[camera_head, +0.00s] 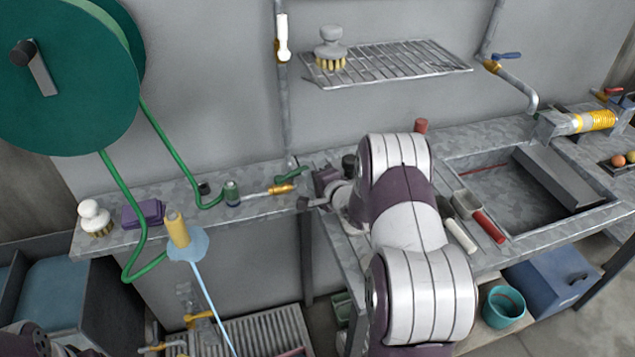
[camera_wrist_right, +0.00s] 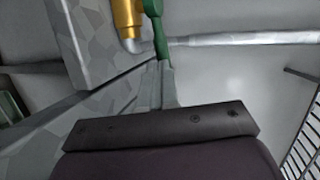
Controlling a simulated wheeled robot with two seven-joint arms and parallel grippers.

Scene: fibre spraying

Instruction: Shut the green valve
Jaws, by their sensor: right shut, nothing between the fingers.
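The green valve has a green lever (camera_head: 291,174) on a brass body (camera_head: 280,189), set in the pipe along the back of the counter. In the right wrist view the green lever (camera_wrist_right: 158,35) stands beside the brass body (camera_wrist_right: 127,18), with the fingertips right at its lower end. Contact cannot be told. My right gripper (camera_head: 306,203) is shut and empty, just to the right of the valve. A green hose (camera_head: 122,205) with a yellow nozzle (camera_head: 178,230) hangs at the left, and a pale blue stream (camera_head: 212,305) runs down from it. My left gripper is out of view.
A green hose reel (camera_head: 68,75) hangs at upper left. A scrub brush (camera_head: 94,218) and a purple block (camera_head: 143,214) lie on the counter's left. A wire shelf (camera_head: 390,64) juts from the wall. The sink (camera_head: 480,165) is at right, and a blue-handled valve (camera_head: 505,57) is above.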

